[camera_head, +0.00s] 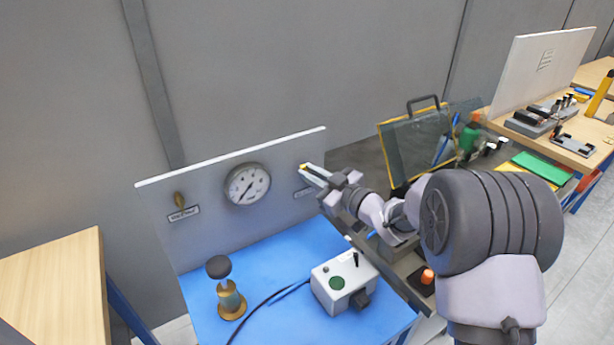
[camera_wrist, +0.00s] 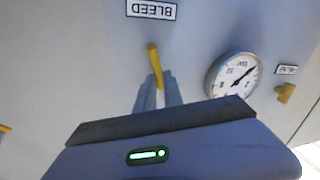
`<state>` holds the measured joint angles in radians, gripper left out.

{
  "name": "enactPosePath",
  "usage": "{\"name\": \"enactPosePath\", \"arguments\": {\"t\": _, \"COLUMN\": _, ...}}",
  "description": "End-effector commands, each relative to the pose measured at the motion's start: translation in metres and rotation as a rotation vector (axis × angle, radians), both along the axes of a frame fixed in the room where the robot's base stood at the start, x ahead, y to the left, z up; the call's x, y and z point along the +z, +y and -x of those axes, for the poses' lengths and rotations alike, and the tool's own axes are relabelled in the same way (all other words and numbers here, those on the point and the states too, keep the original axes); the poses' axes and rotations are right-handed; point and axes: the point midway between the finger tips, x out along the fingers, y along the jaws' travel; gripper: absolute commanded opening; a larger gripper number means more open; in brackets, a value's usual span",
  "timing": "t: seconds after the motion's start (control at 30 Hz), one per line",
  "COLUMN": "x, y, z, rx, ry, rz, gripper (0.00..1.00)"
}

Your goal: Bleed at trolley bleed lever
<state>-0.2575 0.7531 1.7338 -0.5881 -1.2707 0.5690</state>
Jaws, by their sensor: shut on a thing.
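The trolley bleed lever (camera_wrist: 153,55) is a yellow-brass handle on the grey panel, beside the BLEED label (camera_wrist: 151,9), which appears upside down in the wrist view. In the head view the lever (camera_head: 303,167) shows only as a small yellow tip at the panel's right side. My gripper (camera_wrist: 158,92) is shut on the lever, with its fingers on either side of the handle. In the head view my gripper (camera_head: 314,174) reaches the panel from the right. The round gauge (camera_head: 247,185) sits on the same panel; it also shows in the wrist view (camera_wrist: 231,75).
A second brass lever (camera_head: 179,200) is on the panel's left. The blue trolley top (camera_head: 270,262) holds a brass device with a black knob (camera_head: 230,298) and a white control box (camera_head: 342,283) with a cable.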

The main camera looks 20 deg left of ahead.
Motion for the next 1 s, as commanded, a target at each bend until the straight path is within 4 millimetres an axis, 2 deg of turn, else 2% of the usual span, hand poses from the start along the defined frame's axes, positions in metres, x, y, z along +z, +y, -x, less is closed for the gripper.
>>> {"name": "enactPosePath", "arguments": {"t": 0.4, "x": 0.0001, "y": -0.0076, "z": -0.0088, "rx": -0.001, "ry": 0.19, "rz": -0.16, "gripper": 0.0}}
{"name": "enactPosePath", "arguments": {"t": 1.0, "x": 0.0002, "y": -0.0097, "z": -0.0111, "rx": -0.001, "ry": 0.246, "rz": -0.209, "gripper": 0.0}}
